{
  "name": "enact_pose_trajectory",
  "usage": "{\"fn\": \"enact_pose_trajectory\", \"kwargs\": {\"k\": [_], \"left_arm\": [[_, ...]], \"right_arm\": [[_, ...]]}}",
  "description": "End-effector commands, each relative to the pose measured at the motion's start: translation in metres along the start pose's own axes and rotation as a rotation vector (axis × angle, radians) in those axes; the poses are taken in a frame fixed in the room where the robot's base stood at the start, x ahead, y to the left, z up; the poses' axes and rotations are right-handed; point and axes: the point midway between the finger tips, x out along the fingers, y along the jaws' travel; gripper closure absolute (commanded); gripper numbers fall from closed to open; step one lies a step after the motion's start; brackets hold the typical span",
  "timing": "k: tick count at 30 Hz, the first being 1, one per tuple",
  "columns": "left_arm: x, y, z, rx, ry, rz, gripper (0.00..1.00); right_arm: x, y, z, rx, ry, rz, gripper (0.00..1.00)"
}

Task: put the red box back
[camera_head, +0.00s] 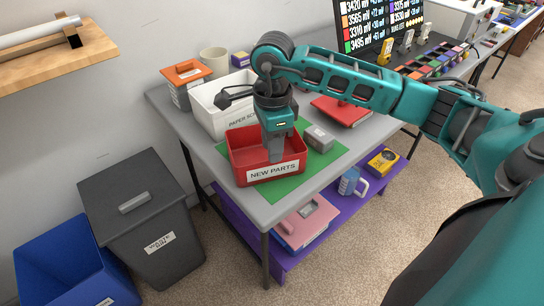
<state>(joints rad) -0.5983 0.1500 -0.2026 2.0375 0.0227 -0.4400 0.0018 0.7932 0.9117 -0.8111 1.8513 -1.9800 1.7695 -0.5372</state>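The red box (238,152), labelled "NEW PARTS", stands upright on a green mat (325,157) on the grey table. My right gripper (277,156) points straight down at the box, with its grey fingers at the inside of the front wall, right of the middle. The fingertips are hidden by the box, so I cannot tell whether they grip the wall. My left gripper is not in view.
A white box labelled "PAPER SC..." (211,107) stands behind the red box. A small grey box (319,138) is close on its right, and a flat red item (342,109) lies farther back. A grey bin (150,215) and blue bin (68,262) stand on the floor left.

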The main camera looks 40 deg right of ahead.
Motion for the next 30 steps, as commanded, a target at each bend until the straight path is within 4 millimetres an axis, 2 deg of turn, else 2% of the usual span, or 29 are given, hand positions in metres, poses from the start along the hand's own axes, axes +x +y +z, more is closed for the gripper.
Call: {"fn": "enact_pose_trajectory", "kwargs": {"k": [1, 3, 9, 14, 30], "left_arm": [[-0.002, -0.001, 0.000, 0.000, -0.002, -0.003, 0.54], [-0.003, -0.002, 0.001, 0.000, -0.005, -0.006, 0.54], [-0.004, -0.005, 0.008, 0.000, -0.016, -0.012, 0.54], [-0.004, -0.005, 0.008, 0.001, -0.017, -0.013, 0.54], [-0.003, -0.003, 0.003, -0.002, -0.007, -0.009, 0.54]], "right_arm": [[-0.014, -0.001, 0.000, 0.001, -0.001, -0.005, 0.67], [-0.027, -0.001, 0.000, 0.001, -0.001, -0.004, 0.67], [-0.054, -0.001, 0.000, 0.000, -0.001, -0.002, 0.67], [-0.061, 0.000, 0.000, 0.001, -0.001, -0.001, 0.67], [-0.061, 0.000, 0.000, 0.001, 0.000, 0.000, 0.67]]}}
